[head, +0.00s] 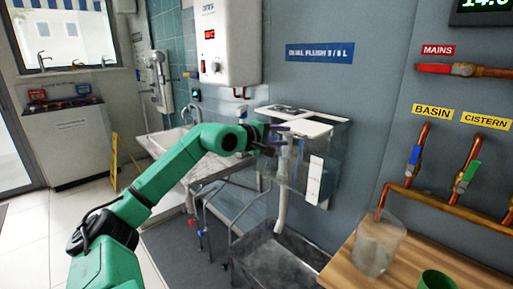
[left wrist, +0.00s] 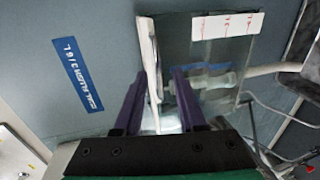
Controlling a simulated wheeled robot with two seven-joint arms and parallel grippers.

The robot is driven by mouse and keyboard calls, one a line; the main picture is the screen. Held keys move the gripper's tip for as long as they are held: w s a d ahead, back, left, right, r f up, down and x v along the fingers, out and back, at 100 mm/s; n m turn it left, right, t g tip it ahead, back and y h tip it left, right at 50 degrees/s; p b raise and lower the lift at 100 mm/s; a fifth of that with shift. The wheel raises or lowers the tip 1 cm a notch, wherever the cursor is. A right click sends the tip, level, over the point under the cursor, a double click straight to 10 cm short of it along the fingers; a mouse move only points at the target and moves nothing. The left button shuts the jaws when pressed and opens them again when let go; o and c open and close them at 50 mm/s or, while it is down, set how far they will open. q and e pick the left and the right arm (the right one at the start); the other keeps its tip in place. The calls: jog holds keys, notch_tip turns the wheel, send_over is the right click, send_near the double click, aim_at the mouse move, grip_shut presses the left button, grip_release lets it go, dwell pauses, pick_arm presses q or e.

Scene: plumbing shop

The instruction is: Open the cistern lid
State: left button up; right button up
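The cistern (head: 290,172) is a clear box on the grey wall, with white fittings showing inside. Its white lid (head: 306,127) lies across the top and looks roughly flat. My left gripper (head: 283,137) is at the cistern's upper left front edge, level with the lid. In the left wrist view, the purple fingers (left wrist: 158,73) are apart, with the thin white lid (left wrist: 152,50) seen edge-on between them. I cannot tell whether either finger touches it. The cistern's clear wall (left wrist: 225,60) is to the right there. My right gripper is not in view.
A white water heater (head: 230,45) hangs above left of the cistern. A grey trough (head: 280,262) stands below it. A wooden bench (head: 350,262) with a clear beaker (head: 378,248) and a green cup (head: 437,280) is at lower right. Copper pipes with valves (head: 468,176) line the right wall.

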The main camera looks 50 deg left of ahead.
pick_arm(q)
jog(key=b+v, duration=0.3)
jog(key=v, duration=0.8)
